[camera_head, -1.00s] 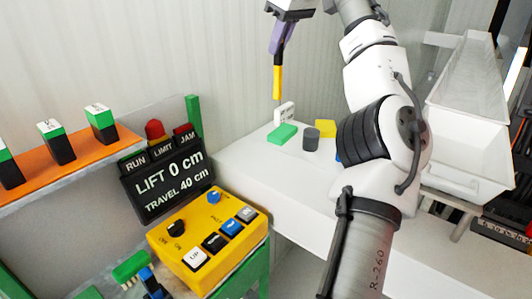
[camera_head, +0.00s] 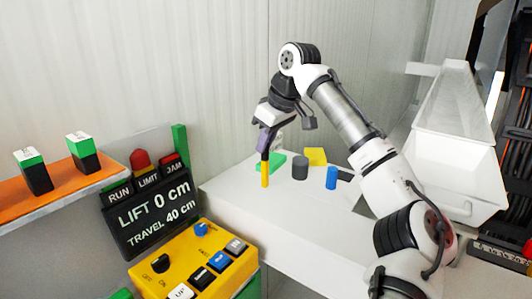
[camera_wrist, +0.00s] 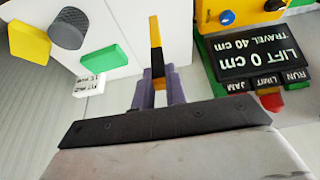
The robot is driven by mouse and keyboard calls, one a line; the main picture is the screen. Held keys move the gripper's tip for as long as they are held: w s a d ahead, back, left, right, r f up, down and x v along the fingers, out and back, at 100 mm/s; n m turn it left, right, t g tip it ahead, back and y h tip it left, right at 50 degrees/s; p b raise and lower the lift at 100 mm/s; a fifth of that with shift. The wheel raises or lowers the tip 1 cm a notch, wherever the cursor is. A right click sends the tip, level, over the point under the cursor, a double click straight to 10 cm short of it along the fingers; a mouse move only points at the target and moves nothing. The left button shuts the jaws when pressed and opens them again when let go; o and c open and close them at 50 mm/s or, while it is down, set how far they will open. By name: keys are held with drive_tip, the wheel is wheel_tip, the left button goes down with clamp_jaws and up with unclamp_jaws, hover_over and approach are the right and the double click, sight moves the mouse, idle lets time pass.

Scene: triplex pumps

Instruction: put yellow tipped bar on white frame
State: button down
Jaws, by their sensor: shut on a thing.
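My gripper (camera_head: 264,150) is shut on the yellow tipped bar (camera_head: 265,175), held upright with its yellow end down over the left part of the white table (camera_head: 300,215). In the wrist view the bar (camera_wrist: 156,38) has a black part between the purple fingers of my gripper (camera_wrist: 158,84) and a yellow part beyond them. Whether its tip touches the table is unclear. A small white labelled block (camera_wrist: 88,86) stands near the green block (camera_wrist: 105,58). I cannot tell which white thing is the frame.
On the table are a green block (camera_head: 276,162), a dark grey cylinder (camera_head: 300,168), a yellow block (camera_head: 316,156) and a blue cylinder (camera_head: 331,179). A yellow control box (camera_head: 190,256), a lift display (camera_head: 150,207) and an orange shelf (camera_head: 70,188) are left. A white trough (camera_head: 452,150) is right.

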sight(268, 151)
drive_tip(key=shift+f, duration=1.6)
drive_tip(key=shift+f, duration=0.2)
drive_tip(key=c, duration=1.4)
unclamp_jaws()
drive_tip(key=shift+c, duration=0.2)
drive_tip(key=shift+r, duration=0.15)
drive_tip(key=v, duration=1.2)
drive_tip(key=shift+b, duration=0.35)
